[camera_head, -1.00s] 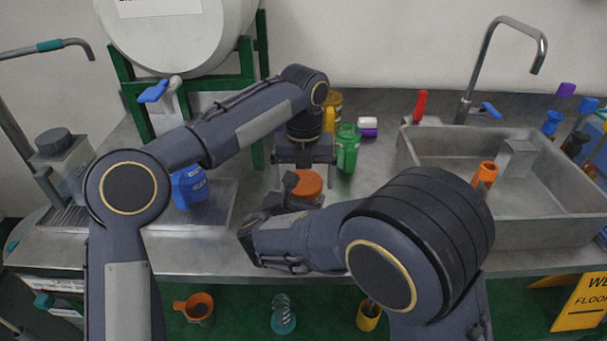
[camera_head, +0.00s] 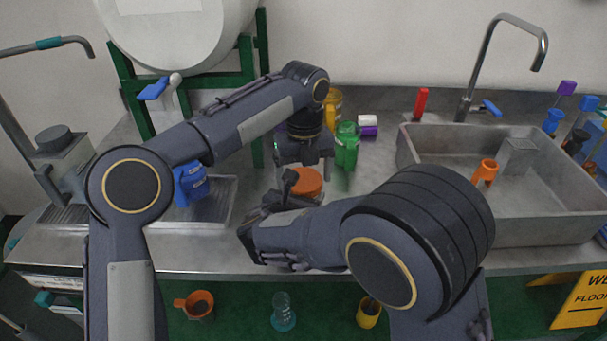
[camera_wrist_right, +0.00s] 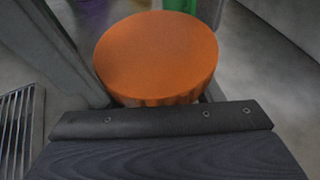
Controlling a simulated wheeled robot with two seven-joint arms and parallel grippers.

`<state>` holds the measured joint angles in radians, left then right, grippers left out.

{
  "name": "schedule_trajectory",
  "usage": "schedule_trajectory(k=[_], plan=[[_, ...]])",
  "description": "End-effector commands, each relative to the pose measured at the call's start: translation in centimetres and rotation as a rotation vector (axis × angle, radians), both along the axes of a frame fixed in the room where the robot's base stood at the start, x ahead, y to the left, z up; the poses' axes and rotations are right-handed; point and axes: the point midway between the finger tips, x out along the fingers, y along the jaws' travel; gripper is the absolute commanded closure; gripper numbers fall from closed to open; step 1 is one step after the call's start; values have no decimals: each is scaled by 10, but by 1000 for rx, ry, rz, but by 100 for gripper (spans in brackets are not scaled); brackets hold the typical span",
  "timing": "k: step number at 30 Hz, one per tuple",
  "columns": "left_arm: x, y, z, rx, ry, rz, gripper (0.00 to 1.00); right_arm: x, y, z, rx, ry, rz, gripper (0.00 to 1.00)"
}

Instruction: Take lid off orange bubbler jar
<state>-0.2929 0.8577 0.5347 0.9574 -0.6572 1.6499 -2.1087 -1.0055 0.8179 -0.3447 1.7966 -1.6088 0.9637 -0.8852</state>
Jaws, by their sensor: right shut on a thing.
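The orange lid (camera_head: 308,182) of the bubbler jar shows between my two grippers on the steel counter. The jar's body is mostly hidden by my right gripper and arm. In the right wrist view the round orange lid (camera_wrist_right: 157,55) fills the upper middle, with a ribbed rim. My right gripper (camera_head: 287,190) is shut on the jar, reaching it from the front, below the lid. My left gripper (camera_head: 305,162) points down above and just behind the lid. It looks open and empty, with a gap to the lid.
A green bottle (camera_head: 347,147), a yellow container (camera_head: 333,103) and a white-purple item (camera_head: 368,125) stand just behind. A blue container (camera_head: 190,184) is on the left drain tray. The sink (camera_head: 450,222) is to the right. Counter between jar and tray is clear.

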Motion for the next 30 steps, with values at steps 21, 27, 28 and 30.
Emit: schedule_trajectory(k=[21,27,28,30], plan=[[0,1,43,3,1,1,2,0,-2,-1,-1,0,-5,100],[0,1,45,3,1,1,2,0,-1,0,0,0,-3,100],[0,1,45,3,1,0,2,0,-1,0,0,0,-3,100],[0,1,45,3,1,0,2,0,-1,0,0,0,-3,35]])
